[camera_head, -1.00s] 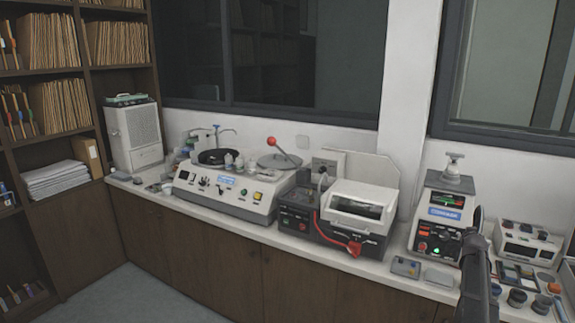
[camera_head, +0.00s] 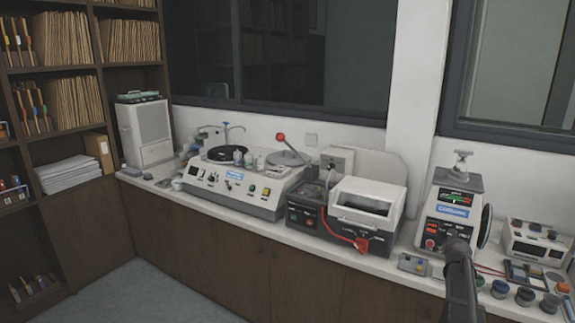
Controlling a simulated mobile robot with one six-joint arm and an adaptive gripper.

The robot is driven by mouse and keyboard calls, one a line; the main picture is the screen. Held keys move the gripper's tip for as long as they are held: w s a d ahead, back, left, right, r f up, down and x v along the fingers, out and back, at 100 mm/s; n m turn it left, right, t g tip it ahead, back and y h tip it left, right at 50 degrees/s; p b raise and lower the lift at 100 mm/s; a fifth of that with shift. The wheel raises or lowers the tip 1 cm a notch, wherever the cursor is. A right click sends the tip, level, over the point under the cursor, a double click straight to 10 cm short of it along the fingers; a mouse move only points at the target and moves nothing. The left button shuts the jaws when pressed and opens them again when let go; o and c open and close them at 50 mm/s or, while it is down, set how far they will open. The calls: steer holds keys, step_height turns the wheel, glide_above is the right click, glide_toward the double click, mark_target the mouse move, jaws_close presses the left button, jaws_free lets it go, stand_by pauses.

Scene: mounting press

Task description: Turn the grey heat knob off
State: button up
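The mounting press (camera_head: 452,210) is the white machine with a blue label at the right of the counter. It has a small lit green display and a clamp-like screw on top. Red controls (camera_head: 431,243) show at the lower left of its front panel. I cannot make out the grey heat knob; part of the lower right panel is hidden behind my arm. My gripper (camera_head: 458,246) is dark and appears in front of that part of the panel. Its fingers are too small and dark to tell open from shut, and I cannot tell whether it touches anything.
A black and white machine with a red handle (camera_head: 361,244) stands left of the press, and a grinder-polisher (camera_head: 235,188) farther left. A small box (camera_head: 412,264) lies before the press. Several small jars (camera_head: 525,296) and a white unit (camera_head: 536,243) are at right.

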steer(key=s+a+f+n+g+y+b, duration=0.15)
steer(key=s+a+f, duration=0.35)
steer(key=a, duration=0.6)
steer(key=s+a+f+g+y+b, duration=0.1)
steer(key=s+a+f+g+y, duration=0.15)
steer(key=s+a, duration=0.65)
steer(key=s+a+f+n+g+y+b, duration=0.1)
steer(key=s+a+f+g+b, duration=0.25)
steer(key=a, duration=0.95)
steer(key=s+a+f+n+g, duration=0.1)
steer(key=s+a+f+g, duration=0.1)
steer(key=s+a, duration=0.6)
steer(key=s+f, duration=0.1)
steer(key=s, duration=0.3)
steer(key=shift+a+p, duration=0.15)
steer(key=shift+p, duration=0.2)
steer(key=shift+w+g, duration=0.1)
steer(key=shift+g, duration=0.15)
